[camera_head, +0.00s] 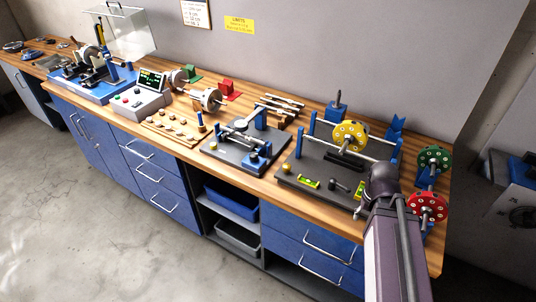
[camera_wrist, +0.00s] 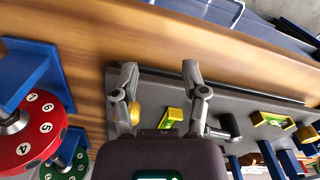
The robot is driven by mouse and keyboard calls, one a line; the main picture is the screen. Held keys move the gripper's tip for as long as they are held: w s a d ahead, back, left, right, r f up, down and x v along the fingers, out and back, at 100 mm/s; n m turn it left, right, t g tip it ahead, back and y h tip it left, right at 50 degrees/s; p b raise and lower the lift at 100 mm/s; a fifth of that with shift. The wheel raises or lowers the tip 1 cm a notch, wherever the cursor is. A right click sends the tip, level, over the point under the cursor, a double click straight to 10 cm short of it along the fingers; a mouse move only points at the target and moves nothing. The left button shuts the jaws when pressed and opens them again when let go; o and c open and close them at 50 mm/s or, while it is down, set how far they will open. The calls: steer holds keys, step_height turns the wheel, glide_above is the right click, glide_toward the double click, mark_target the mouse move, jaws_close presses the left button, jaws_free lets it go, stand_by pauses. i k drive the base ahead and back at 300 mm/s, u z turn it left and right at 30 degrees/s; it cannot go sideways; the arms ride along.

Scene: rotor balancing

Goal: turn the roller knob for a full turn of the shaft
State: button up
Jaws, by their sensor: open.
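My gripper (camera_wrist: 159,78) is open, its two fingers apart and empty, over the dark base plate (camera_wrist: 240,103) of the rightmost stand. In the head view my arm's end hides much of that plate's right corner. A black knob with a short stem (camera_head: 338,186) lies or stands on the plate; it shows to the right of my fingers in the wrist view (camera_wrist: 228,126). A brass knob (camera_wrist: 135,113) shows beside my left finger. A yellow rotor (camera_head: 350,136) rests on a shaft across this stand. I cannot tell which knob is the roller knob.
Green (camera_head: 435,158) and red (camera_head: 428,207) numbered discs stand close to the right of my gripper. A middle stand (camera_head: 245,147), a control box (camera_head: 145,100) and a blue machine (camera_head: 95,82) sit farther left. The bench's front strip is clear.

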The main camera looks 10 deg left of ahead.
mark_target(253, 155)
steer(key=z, duration=0.15)
steer(key=k, duration=1.35)
steer(key=u, duration=0.75)
steer(key=i, duration=1.65)
